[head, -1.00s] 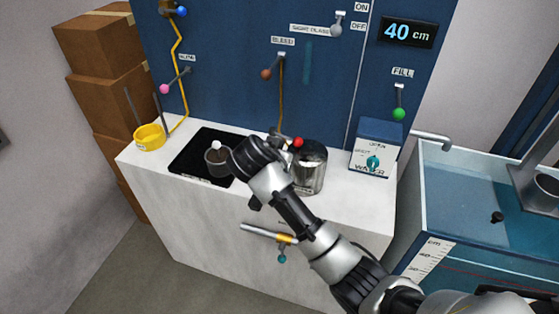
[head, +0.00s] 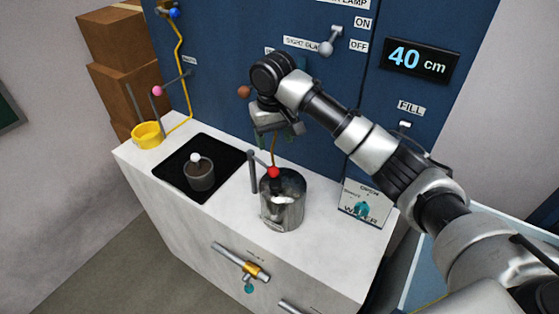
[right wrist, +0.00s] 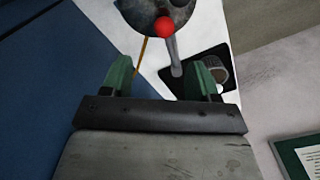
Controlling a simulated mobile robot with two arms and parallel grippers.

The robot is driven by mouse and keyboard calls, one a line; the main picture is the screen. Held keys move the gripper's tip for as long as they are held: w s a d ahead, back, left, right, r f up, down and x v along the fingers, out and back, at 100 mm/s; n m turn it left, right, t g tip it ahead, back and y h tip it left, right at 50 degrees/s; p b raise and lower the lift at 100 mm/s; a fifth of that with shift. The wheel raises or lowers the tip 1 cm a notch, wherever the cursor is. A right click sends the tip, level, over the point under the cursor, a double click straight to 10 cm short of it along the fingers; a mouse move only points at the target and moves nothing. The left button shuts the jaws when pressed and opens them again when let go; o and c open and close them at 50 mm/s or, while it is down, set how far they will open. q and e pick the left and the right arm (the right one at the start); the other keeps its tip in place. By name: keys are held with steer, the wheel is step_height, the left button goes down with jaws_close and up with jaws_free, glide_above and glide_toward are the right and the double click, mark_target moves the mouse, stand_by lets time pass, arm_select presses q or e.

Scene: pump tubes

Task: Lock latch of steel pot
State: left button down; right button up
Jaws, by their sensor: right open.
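The steel pot (head: 284,212) stands on the white counter, right of the black mat. A red ball knob (head: 274,172) on a short lever sits at its top rim. In the right wrist view the red knob (right wrist: 164,27) shows near the top, against the pot (right wrist: 150,12). Whether the latch is locked I cannot tell. My right gripper (head: 272,130) is above and behind the pot, apart from the knob. In the right wrist view its two green fingers (right wrist: 164,80) are spread and empty. My left gripper is out of view.
A grey post (head: 253,172) rises beside the pot's left. The black mat (head: 172,172) holds a dark cup with a white knob (head: 196,157). The blue panel (head: 225,65) stands close behind.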

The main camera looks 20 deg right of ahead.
steer(key=shift+a+f, duration=0.1)
steer(key=shift+f, duration=0.25)
steer(key=p, duration=0.1)
glide_above(274, 167)
steer(key=f, duration=0.4)
steer(key=shift+s+a+f, duration=0.15)
steer(key=shift+a, duration=0.1)
steer(key=f, duration=0.2)
steer(key=f+p, duration=0.1)
steer(key=f, duration=0.2)
steer(key=shift+d, duration=0.2)
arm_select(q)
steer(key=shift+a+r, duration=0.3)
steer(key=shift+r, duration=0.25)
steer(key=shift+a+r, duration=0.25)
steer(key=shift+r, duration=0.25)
arm_select(e)
steer(key=shift+a+f, duration=0.1)
steer(key=shift+f, duration=0.15)
steer(key=c, duration=1.1)
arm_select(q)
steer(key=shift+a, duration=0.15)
arm_select(e)
jaws_close()
